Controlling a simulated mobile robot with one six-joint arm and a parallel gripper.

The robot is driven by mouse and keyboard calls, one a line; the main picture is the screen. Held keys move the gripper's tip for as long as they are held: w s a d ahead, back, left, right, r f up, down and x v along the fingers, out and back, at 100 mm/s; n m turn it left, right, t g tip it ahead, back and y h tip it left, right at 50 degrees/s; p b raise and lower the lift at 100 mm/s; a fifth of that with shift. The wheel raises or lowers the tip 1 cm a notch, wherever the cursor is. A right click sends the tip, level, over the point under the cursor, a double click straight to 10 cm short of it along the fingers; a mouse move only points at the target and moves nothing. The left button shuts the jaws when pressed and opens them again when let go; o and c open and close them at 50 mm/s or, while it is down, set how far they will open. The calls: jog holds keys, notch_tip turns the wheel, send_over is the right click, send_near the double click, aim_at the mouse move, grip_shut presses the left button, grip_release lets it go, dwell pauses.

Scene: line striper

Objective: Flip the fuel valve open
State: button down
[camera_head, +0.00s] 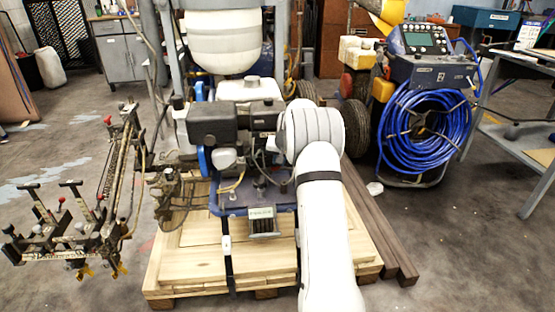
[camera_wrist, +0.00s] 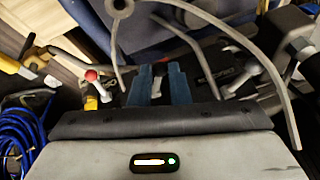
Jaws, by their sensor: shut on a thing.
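The line striper's engine (camera_head: 235,120) stands on a wooden pallet in the head view, and my white arm reaches over its right side. My gripper is hidden behind the arm there. In the wrist view, the two blue fingers of my gripper (camera_wrist: 161,82) point into the dark engine area. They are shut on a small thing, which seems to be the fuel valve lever. The fingers and shadow mostly hide it, so its position cannot be told. A red ball-ended lever (camera_wrist: 91,76) stands left of the fingers, apart from them.
Grey hoses (camera_wrist: 235,40) curve close around the fingers. A blue hose coil (camera_head: 425,130) on a machine stands at the right. A metal frame with levers (camera_head: 75,225) stands at the left. The pallet (camera_head: 185,265) and dark beams (camera_head: 395,250) lie low in front.

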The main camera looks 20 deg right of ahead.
jog(key=shift+s+d+n+g+y+p, duration=0.1)
jog(key=shift+d+n+g+y+p, duration=0.2)
jog(key=shift+d+n+y+p, duration=1)
jog(key=shift+s+d+n+g+y+p, duration=0.1)
jog(key=shift+d+n+g+p, duration=0.3)
jog(key=shift+n, duration=1.85)
jog(key=shift+s+d+n+g+y+p, duration=0.15)
jog(key=shift+d+n+y+p, duration=0.6)
jog(key=shift+n, duration=1)
jog(key=shift+w+d, duration=0.1)
jog(key=shift+w, duration=0.05)
jog(key=c, duration=1.4)
grip_release()
jog(key=shift+o, duration=0.2)
jog(key=shift+p, duration=0.3)
jog(key=p+v, duration=0.2)
jog(key=v, duration=0.5)
jog(key=shift+r, duration=0.4)
